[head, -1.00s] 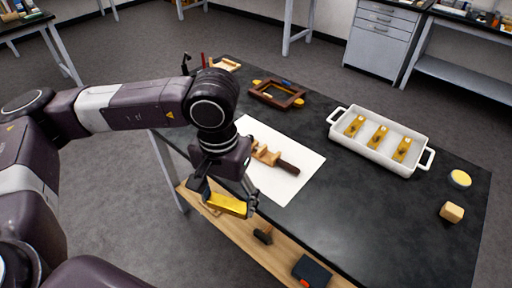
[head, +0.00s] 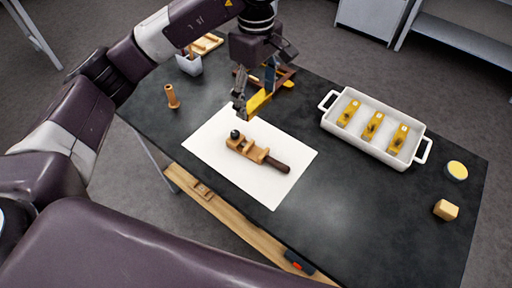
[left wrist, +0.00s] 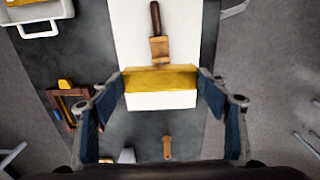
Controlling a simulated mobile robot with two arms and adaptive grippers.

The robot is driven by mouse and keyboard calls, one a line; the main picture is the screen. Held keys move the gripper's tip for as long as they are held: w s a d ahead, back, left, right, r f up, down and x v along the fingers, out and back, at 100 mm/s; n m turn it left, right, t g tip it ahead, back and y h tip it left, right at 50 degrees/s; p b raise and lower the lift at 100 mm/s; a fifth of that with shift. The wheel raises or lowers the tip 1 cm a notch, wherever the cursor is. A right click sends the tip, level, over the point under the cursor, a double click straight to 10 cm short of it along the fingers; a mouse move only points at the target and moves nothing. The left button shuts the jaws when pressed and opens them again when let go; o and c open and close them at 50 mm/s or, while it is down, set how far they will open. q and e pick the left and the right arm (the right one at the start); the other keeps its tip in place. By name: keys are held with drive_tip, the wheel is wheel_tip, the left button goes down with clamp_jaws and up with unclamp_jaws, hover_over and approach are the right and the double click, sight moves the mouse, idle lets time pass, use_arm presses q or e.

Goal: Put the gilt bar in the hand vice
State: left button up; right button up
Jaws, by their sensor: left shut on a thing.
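My left gripper (head: 257,92) is shut on the gilt bar (head: 261,101), a yellow block held crosswise between the fingers. In the left wrist view the bar (left wrist: 160,79) spans between the blue finger pads. The gripper is above the table, behind the hand vice in the head view. The hand vice (head: 247,148) is a wooden clamp with a dark handle and a black knob. It lies on a white sheet (head: 210,130). In the left wrist view the bar hides part of the vice (left wrist: 160,48). My right gripper is not in view.
A white two-handled tray (head: 345,133) holds three yellow pieces at the right. A round yellow-topped tin (head: 456,171) and a tan block (head: 446,210) lie beyond it. A wooden frame (head: 285,76) is behind my gripper. A wooden peg (head: 172,96) stands at left.

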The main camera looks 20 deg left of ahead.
sight(256, 102)
use_arm(q)
drive_tip(key=f, duration=0.3)
drive_tip(key=shift+s+f+p, duration=0.2)
drive_tip(key=shift+f+p, duration=0.1)
drive_tip(key=shift+p, duration=0.1)
drive_tip(key=f+p, duration=0.3)
drive_tip(key=f, duration=0.8)
drive_tip(key=shift+w, duration=0.2)
wheel_tip(256, 102, down, 4)
drive_tip(key=shift+f+p, duration=0.1)
drive_tip(key=shift+p, duration=0.6)
drive_tip(key=shift+f, duration=0.3)
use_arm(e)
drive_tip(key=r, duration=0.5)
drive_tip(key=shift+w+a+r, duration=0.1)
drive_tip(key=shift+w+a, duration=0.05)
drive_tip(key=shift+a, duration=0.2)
use_arm(q)
drive_tip(key=shift+f, duration=0.15)
drive_tip(key=o, duration=1.1)
drive_tip(key=shift+c, duration=0.2)
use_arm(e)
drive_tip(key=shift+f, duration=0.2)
